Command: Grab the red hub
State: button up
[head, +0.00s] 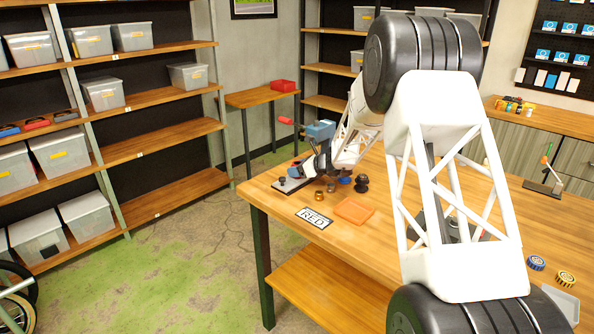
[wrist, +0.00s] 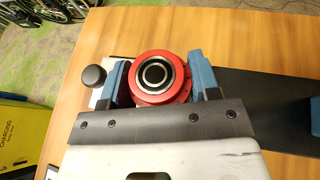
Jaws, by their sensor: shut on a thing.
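The red hub (wrist: 158,78) is a round red ring with a black and silver bore, large in the wrist view. My gripper (wrist: 159,84) is shut on it, with a blue finger on each side. In the head view my gripper (head: 308,165) is at the far left corner of the workbench (head: 300,260), and the hub is mostly hidden there. I cannot tell whether the hub still touches what is below it. A white label reading "RED" (head: 314,218) lies nearby on the bench, with a flat orange-red square (head: 354,210) beside it.
Small brass and dark parts (head: 361,184) stand just right of my gripper. A dark round knob (wrist: 94,76) is left of the hub in the wrist view. A blue tin (head: 536,263) and a yellow tin (head: 566,278) stand at right.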

aim_at(297, 163)
jog(key=shift+r, duration=0.65)
notch_tip(297, 163, up, 2)
jog(key=shift+r, duration=0.1)
jog(key=s+d+r, duration=0.1)
jog(key=s+d, duration=0.1)
jog(key=s, duration=1.3)
jog(key=shift+s+d, duration=0.15)
jog(key=shift+s, duration=0.25)
jog(key=shift+r, duration=0.1)
